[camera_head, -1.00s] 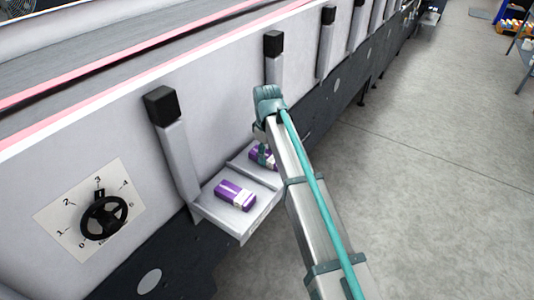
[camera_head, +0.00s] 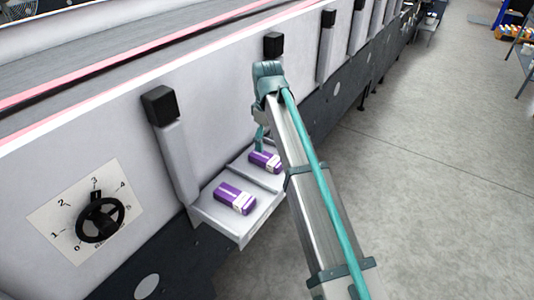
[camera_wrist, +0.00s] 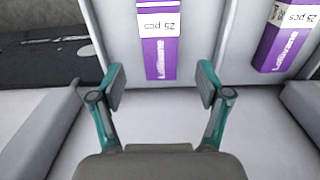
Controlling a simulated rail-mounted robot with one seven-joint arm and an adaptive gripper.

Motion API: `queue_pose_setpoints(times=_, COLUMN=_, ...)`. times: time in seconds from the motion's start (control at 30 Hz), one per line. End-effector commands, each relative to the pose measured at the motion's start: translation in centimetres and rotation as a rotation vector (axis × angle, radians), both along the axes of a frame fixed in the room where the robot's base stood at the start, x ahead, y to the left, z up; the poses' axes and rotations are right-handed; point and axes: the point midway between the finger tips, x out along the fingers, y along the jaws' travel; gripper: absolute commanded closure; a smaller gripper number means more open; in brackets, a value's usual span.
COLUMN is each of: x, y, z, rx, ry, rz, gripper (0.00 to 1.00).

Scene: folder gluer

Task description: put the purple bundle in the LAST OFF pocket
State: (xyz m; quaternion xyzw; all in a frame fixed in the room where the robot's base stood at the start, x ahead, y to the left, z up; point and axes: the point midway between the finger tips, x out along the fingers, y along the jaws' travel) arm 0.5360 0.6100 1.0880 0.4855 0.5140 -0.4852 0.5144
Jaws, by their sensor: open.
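Two purple bundles with white bands lie in a light grey two-pocket tray (camera_head: 243,226) on the machine's side. One bundle (camera_head: 235,198) is in the near pocket. The other bundle (camera_head: 265,161) lies in the far pocket, past a low divider (camera_head: 257,177). My gripper (camera_head: 260,139) is just above the far bundle, partly hidden by my arm. In the wrist view my gripper (camera_wrist: 160,88) is open and empty, with a bundle (camera_wrist: 158,45) lying ahead between its fingers, apart from them. A second bundle (camera_wrist: 285,38) shows at right. No pocket label is readable.
A grey post with a black cap (camera_head: 161,104) rises beside the tray. A dial with a black handwheel (camera_head: 100,219) is on the white machine panel (camera_head: 80,160) at left. The floor (camera_head: 440,190) at right is clear.

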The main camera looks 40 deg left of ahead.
Motion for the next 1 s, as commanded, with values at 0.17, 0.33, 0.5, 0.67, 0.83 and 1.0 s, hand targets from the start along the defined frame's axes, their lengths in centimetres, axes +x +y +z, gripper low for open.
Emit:
queue_pose_setpoints(times=0.17, x=0.1, y=0.2, z=2.9, rx=0.002, ry=-0.001, rz=0.000, gripper=0.24)
queue_pose_setpoints(times=0.33, x=0.1, y=0.1, z=4.5, rx=0.000, ry=0.000, rz=0.000, gripper=0.24)
queue_pose_setpoints(times=0.5, x=0.0, y=0.0, z=4.9, rx=0.000, ry=0.000, rz=0.000, gripper=0.24)
queue_pose_setpoints(times=0.67, x=0.0, y=0.0, z=5.0, rx=0.000, ry=0.000, rz=0.000, gripper=0.24)
queue_pose_setpoints(times=0.83, x=0.0, y=0.0, z=4.9, rx=0.000, ry=0.000, rz=0.000, gripper=0.24)
queue_pose_setpoints(times=1.0, x=1.0, y=-1.5, z=3.4, rx=-0.002, ry=0.001, rz=-0.039, gripper=0.24)
